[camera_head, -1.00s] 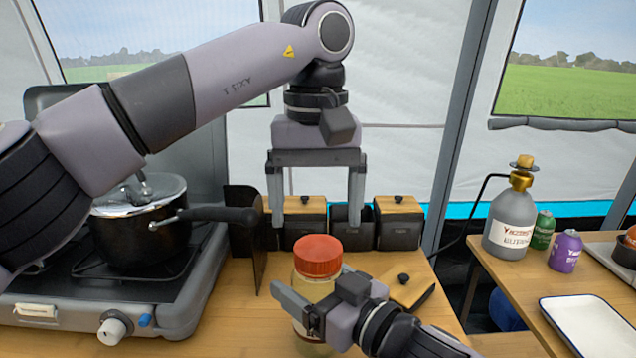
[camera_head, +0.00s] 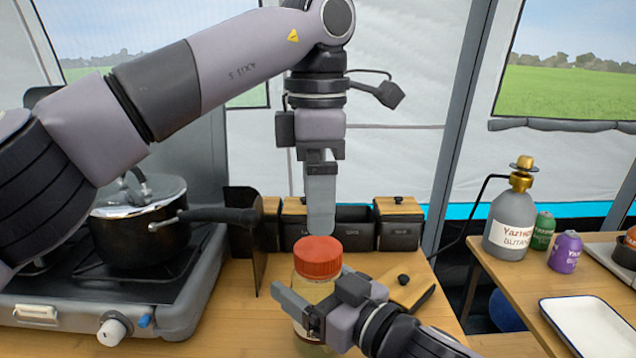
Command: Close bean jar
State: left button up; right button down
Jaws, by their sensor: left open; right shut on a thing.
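My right gripper (camera_head: 312,300) is shut on the jar body below the lid, coming in from the right and hiding part of the jar. My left gripper (camera_head: 320,222) is open and points down just above the lid, seen edge-on, so one finger mostly hides the other. Its tips look close to the lid; contact cannot be told.
Black containers with wooden lids (camera_head: 398,207) stand behind the jar.

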aim_at(318, 247)
pick_arm(q)
jog(key=n, duration=0.6)
jog(key=shift+r, duration=0.3)
jog(key=n, duration=0.6)
jog(key=shift+r, duration=0.2)
jog(key=shift+n, duration=0.3)
jog(key=shift+f, duration=4)
jog(key=c, duration=1.1)
jog(key=shift+m, duration=1.7)
